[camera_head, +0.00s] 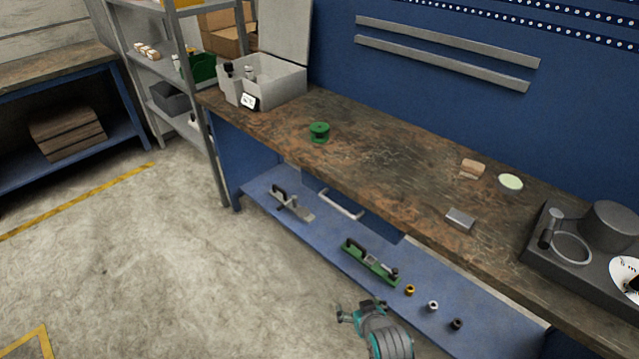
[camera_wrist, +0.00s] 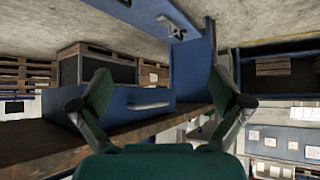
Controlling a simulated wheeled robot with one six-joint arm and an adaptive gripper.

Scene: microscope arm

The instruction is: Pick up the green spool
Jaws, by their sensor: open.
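The green spool (camera_head: 319,132) stands on the worn brown workbench (camera_head: 395,165), toward its left part and near the front edge, in the head view. My gripper (camera_head: 352,312) is at the bottom of the head view, in front of the bench and well apart from the spool. In the wrist view, my gripper (camera_wrist: 160,92) has its two green fingers spread wide with nothing between them. I cannot make out the spool in the wrist view.
A grey open box (camera_head: 275,85) stands left of the spool. A tan block (camera_head: 473,166), a round dish (camera_head: 510,183), a small grey block (camera_head: 460,219) and a dark grey device (camera_head: 590,245) lie to the right. Tools rest on the blue lower shelf (camera_head: 325,232). The bench around the spool is clear.

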